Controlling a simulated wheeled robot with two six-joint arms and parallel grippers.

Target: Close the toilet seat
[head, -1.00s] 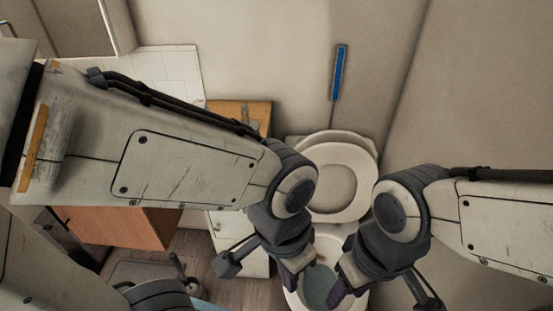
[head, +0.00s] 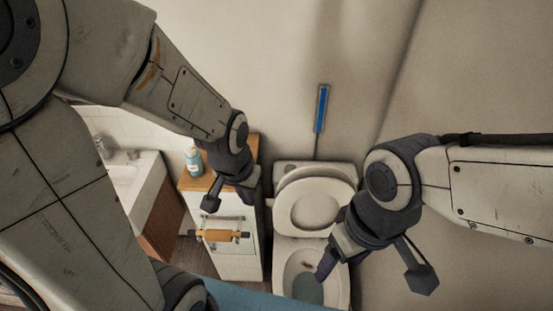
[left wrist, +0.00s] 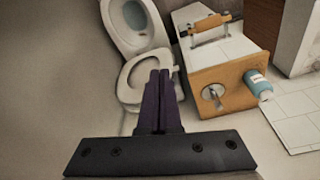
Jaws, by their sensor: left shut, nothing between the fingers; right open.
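The white toilet seat (head: 312,232) stands raised against the lid (head: 345,180) at the back of the toilet. The bowl (head: 281,290) is uncovered, with bluish water and a brown mark inside. The raised seat also shows in the left wrist view (left wrist: 129,92), with the open bowl (left wrist: 117,30) above it. My left gripper (head: 249,197) is shut and empty, left of the seat by the wooden-topped cabinet. Its purple fingers (left wrist: 160,98) overlap part of the seat in the wrist view; contact cannot be told. My right gripper (head: 323,268) is open over the bowl and hides part of its rim.
A white cabinet (head: 232,262) with a wooden top stands left of the toilet, with a roll holder (head: 220,236) on its front. A soap bottle (head: 194,160) stands on top. A sink (head: 125,175) is further left. A blue-topped stick (head: 321,110) shows against the back wall.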

